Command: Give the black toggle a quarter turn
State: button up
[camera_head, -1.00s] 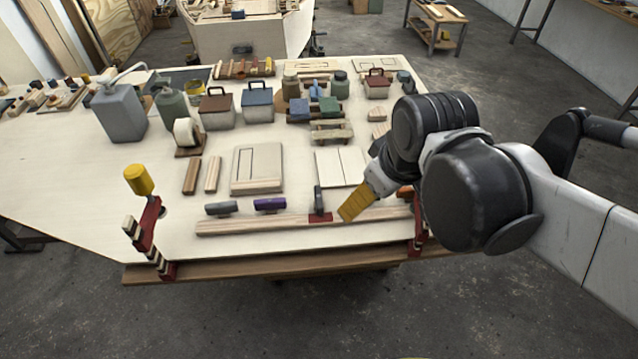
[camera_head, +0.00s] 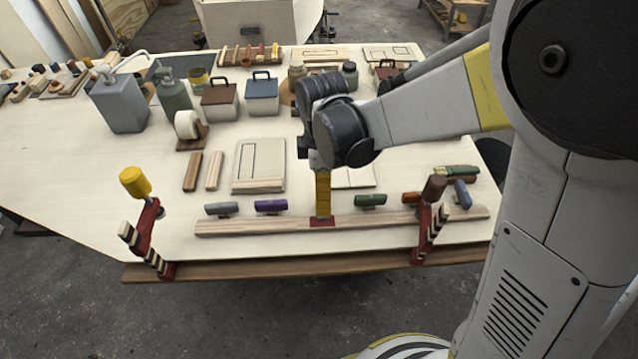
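The black toggle is hidden behind my gripper's yellow fingers now. Its red base (camera_head: 322,223) shows at the fingertips, on the long wooden strip (camera_head: 260,225) near the bench's front edge. My gripper (camera_head: 323,211) points straight down at the toggle's place. I see the fingers as one narrow yellow shape, so I cannot tell whether they are open or shut, or whether they touch the toggle.
A grey handle (camera_head: 222,209) and a purple handle (camera_head: 270,205) lie left of my gripper, a green one (camera_head: 370,200) to its right. Red clamps with a yellow grip (camera_head: 136,182) and a brown grip (camera_head: 433,188) stand near the strip's ends. Lidded boxes stand behind.

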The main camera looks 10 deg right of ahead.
notch_tip(320, 180, down, 5)
jog(key=shift+r+b, duration=0.15)
jog(key=shift+b, duration=0.45)
jog(key=c, duration=1.2)
